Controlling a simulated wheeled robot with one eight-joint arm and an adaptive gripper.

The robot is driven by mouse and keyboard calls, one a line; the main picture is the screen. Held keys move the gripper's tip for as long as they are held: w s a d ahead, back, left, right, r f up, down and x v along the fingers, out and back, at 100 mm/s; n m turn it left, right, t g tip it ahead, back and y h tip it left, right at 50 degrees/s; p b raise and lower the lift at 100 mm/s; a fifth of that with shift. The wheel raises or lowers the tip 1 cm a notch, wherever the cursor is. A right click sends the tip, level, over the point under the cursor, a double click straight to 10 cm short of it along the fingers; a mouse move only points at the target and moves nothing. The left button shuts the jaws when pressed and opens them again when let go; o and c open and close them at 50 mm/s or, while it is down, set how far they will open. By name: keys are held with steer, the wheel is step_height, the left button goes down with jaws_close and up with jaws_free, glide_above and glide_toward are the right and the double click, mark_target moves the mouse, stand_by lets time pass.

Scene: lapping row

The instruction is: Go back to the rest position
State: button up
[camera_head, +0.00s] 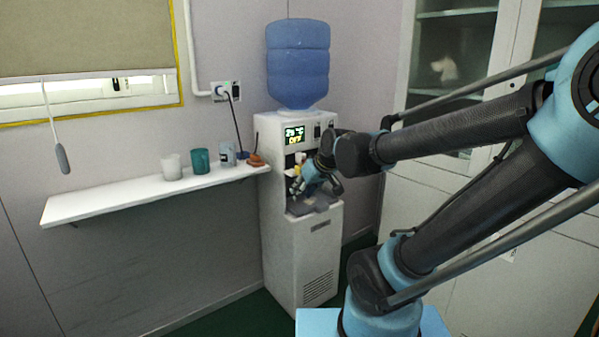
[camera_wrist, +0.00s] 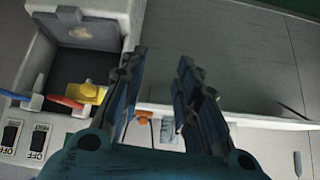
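My gripper (camera_wrist: 160,70) is open in the wrist view, its two blue fingers apart with nothing between them. In the head view, my gripper (camera_head: 318,182) is in front of the alcove of the white water dispenser (camera_head: 300,240), partly hiding it. In the wrist view, the dispenser (camera_wrist: 125,15) is on the left, with blue and red parts, a yellow piece (camera_wrist: 90,93) and rocker switches (camera_wrist: 25,138) beside the fingers. My arm reaches in from the right of the head view. I cannot tell whether the fingers touch the dispenser.
A white wall shelf (camera_head: 110,200) left of the dispenser holds a white cup (camera_head: 172,167), a teal cup (camera_head: 201,161), a can (camera_head: 227,155) and a small orange-brown item (camera_head: 256,160). A blue water bottle (camera_head: 298,62) tops the dispenser. A glass-door cabinet (camera_head: 455,60) stands behind my arm.

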steer(key=s+d+f+m+g+h, duration=0.2)
steer(key=s+d+f, duration=0.3)
steer(key=s+d, duration=0.3)
steer(key=s+d+f+m+g+h, duration=0.2)
steer(key=s+d+f+m, duration=0.2)
steer(key=s+d, duration=0.4)
steer(key=shift+s+d+f+h, duration=0.15)
steer(key=shift+d+f+h, duration=0.25)
steer(key=shift+d, duration=0.55)
